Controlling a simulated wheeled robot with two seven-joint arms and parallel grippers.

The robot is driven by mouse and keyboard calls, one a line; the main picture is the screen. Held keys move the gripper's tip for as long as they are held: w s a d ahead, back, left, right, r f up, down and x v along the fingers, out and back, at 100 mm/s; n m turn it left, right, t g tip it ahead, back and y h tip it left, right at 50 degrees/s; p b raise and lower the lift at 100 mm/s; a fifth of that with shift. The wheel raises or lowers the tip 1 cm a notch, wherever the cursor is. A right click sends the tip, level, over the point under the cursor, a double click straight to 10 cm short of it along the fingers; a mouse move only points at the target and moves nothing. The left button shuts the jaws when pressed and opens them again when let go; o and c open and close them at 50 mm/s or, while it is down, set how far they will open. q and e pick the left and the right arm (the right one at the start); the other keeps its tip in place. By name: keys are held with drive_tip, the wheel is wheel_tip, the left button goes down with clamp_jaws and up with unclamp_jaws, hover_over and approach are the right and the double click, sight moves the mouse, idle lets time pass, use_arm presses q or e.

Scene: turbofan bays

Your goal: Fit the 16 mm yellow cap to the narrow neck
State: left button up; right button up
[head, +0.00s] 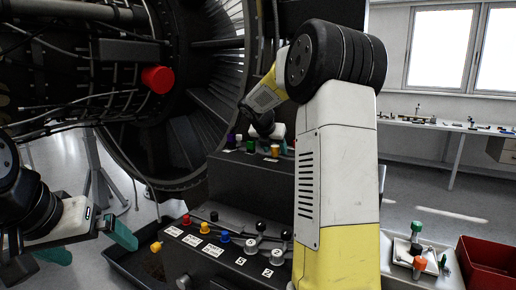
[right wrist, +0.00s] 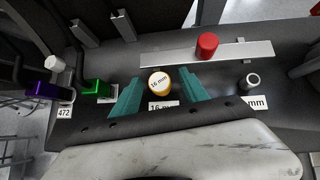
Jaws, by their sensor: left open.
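The yellow cap (right wrist: 159,85) stands on the dark stepped bench, its pale top lettered 16 mm, with a 16 mm label in front of it. It also shows in the head view (head: 275,151). My right gripper (right wrist: 161,78) is open, its teal fingers on either side of the cap with a gap at each side. In the head view my right arm hides its fingers. A dark upright piece with a grey ring top (right wrist: 251,80) stands to the right; I cannot tell whether it is the narrow neck. My left gripper (head: 90,246) is open and empty at the lower left.
A red cap (right wrist: 207,45) sits on a metal strip behind. Knobs and levers line the lower step. A red bin (head: 487,258) stands at right.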

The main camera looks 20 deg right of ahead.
drive_tip(key=v, duration=0.7)
drive_tip(key=shift+s+a+r, duration=0.1)
drive_tip(key=shift+s+r, duration=0.1)
drive_tip(key=shift+r, duration=0.05)
drive_tip(key=shift+s+a, duration=0.1)
drive_tip(key=shift+s, duration=0.2)
drive_tip(key=s+a+f+m+y, duration=0.2)
drive_tip(key=s+a+m, duration=0.3)
drive_tip(key=s+m, duration=0.4)
drive_tip(key=s+a+f+m+y, duration=0.3)
drive_tip(key=s+a+m, duration=0.2)
drive_tip(key=s+m, duration=0.4)
drive_tip(key=s+a+f+m+y, duration=0.3)
drive_tip(key=s+a+m, duration=0.2)
drive_tip(key=s+m, duration=0.4)
drive_tip(key=s, duration=0.4)
drive_tip(key=shift+s+g, duration=0.2)
drive_tip(key=shift+g, duration=0.1)
